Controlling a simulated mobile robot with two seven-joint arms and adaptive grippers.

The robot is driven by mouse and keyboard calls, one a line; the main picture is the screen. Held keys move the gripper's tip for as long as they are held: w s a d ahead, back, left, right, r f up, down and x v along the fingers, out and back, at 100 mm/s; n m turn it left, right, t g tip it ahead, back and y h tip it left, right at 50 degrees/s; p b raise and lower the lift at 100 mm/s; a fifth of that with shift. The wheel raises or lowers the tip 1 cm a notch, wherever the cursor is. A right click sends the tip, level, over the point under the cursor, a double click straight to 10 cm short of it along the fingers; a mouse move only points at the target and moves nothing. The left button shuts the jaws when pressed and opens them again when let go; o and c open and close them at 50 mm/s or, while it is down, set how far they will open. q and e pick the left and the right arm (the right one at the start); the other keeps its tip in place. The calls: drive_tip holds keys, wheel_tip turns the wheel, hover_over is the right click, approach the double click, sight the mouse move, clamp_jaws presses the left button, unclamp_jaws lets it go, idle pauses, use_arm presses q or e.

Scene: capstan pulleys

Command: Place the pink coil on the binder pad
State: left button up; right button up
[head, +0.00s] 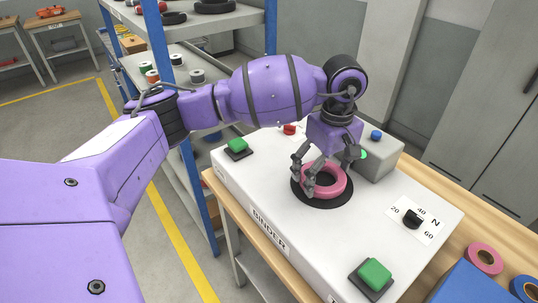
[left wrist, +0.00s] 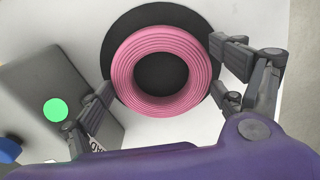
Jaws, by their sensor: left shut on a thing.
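The pink coil (head: 334,190) is a ribbed ring lying flat over the black round pad on the machine marked BINDER. In the left wrist view the coil (left wrist: 126,68) covers the middle of the black pad (left wrist: 118,34), and the pad shows through its hole. My left gripper (head: 324,178) points down with its fingers closed around the coil's outer side. The pad's dark edge (head: 322,204) shows around the coil in the head view. I cannot tell whether the coil touches the pad or hangs just above it. My right gripper is not in view.
The white binder top (head: 275,190) carries green buttons (head: 374,274), a dial (head: 413,219) and a grey box (head: 382,158) close behind the pad. Another pink ring (head: 470,262) and a blue block (head: 468,285) lie at right. Shelves with rolls stand behind my arm.

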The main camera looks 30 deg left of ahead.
use_arm(q)
drive_tip(key=o, duration=1)
drive_tip(key=shift+o, duration=0.2)
wheel_tip(320, 180, up, 12)
drive_tip(key=shift+r+b, duration=0.15)
drive_tip(key=shift+b, duration=0.15)
